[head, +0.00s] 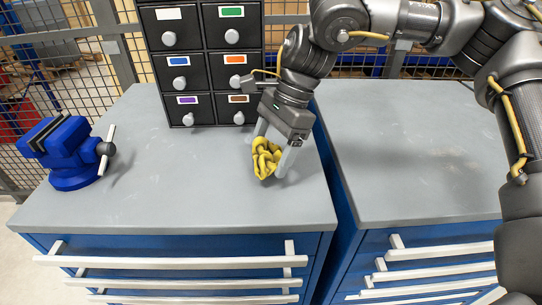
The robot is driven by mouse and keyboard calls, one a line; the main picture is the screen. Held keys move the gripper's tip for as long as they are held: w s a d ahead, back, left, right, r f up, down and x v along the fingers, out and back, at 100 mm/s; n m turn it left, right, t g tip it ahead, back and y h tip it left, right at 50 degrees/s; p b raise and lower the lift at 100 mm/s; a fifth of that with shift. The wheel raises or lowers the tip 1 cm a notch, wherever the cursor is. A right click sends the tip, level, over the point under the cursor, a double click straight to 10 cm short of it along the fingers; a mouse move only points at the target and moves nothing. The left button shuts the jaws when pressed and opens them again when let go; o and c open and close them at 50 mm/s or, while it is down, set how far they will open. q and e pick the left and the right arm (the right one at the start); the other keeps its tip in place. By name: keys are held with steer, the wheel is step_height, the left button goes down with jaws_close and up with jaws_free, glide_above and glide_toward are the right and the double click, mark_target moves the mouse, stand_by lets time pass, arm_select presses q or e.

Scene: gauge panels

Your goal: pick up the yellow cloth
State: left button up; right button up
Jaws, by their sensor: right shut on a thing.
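The yellow cloth (265,159) is a crumpled bundle near the right edge of the left grey worktop. My right gripper (268,160) comes down from above and is shut on the cloth, with a pale finger on each side of it. The cloth's lower end is at or just above the worktop; I cannot tell whether it touches. My left gripper is not in the head view.
A blue vise (68,150) stands at the left of the worktop (170,200). A black drawer cabinet (205,65) with colored labels stands behind. A narrow gap separates the right worktop (410,160), which is clear. Wire mesh fencing is at the back.

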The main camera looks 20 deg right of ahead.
steer(key=s+d+r, duration=0.8)
steer(key=s+r, duration=0.2)
steer(key=s, duration=0.1)
steer(key=shift+s+r, duration=0.3)
